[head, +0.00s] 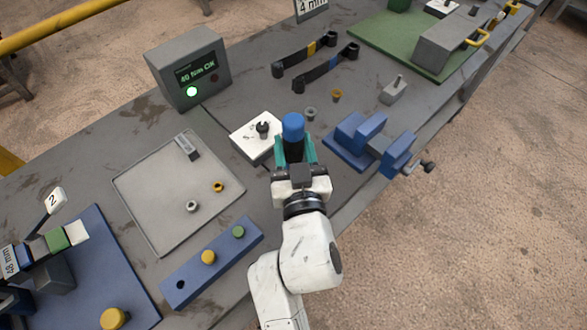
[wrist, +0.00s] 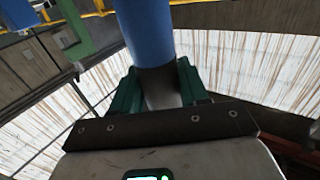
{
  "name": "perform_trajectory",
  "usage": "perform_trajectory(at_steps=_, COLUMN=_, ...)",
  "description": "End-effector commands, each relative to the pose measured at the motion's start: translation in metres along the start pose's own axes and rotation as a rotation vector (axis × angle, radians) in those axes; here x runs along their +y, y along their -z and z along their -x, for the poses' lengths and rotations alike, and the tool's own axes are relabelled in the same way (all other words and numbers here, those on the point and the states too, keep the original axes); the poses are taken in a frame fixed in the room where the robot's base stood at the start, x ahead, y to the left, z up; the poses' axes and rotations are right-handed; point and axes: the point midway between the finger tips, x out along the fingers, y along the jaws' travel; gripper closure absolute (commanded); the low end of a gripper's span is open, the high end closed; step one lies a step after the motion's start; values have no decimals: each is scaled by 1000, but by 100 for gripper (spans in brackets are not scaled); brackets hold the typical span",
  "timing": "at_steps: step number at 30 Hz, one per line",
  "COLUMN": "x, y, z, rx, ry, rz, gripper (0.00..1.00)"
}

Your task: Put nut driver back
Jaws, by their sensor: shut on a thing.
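The nut driver (head: 292,124) has a blue handle on top and a dark section below it. My gripper (head: 294,155) is shut on it with green fingers and holds it over the bench, right of a white block. The wrist view shows its blue handle (wrist: 147,30) above the grey section between the green fingers (wrist: 158,85). Its lower end is hidden. A blue rack (head: 226,250) lies at the front of the bench. It has a green-topped piece (head: 238,231), a yellow-topped piece (head: 208,257) and an empty hole (head: 180,285).
A white block (head: 244,133) with a dark knob stands left of my gripper; a blue vise (head: 352,140) stands right. A grey tray (head: 150,195) holds a few small parts. A display box (head: 170,75) with a lit green lamp stands behind.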

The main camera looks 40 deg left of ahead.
Motion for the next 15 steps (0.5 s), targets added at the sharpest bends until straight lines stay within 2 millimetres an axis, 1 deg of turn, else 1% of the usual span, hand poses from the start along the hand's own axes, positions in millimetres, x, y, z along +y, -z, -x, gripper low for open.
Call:
perform_trajectory(at_steps=1, x=-1, y=-7, z=0, rx=5, ry=2, rz=1, gripper=100)
perform_trajectory(at_steps=3, x=0, y=-14, z=0, rx=6, ry=1, rz=1, gripper=100)
perform_trajectory(at_steps=7, x=0, y=-21, z=0, rx=7, ry=1, rz=1, gripper=100)
perform_trajectory(at_steps=12, x=0, y=-45, z=0, rx=6, ry=1, rz=1, gripper=100)
perform_trajectory(at_steps=15, x=0, y=-53, z=0, rx=6, ry=1, rz=0, gripper=100)
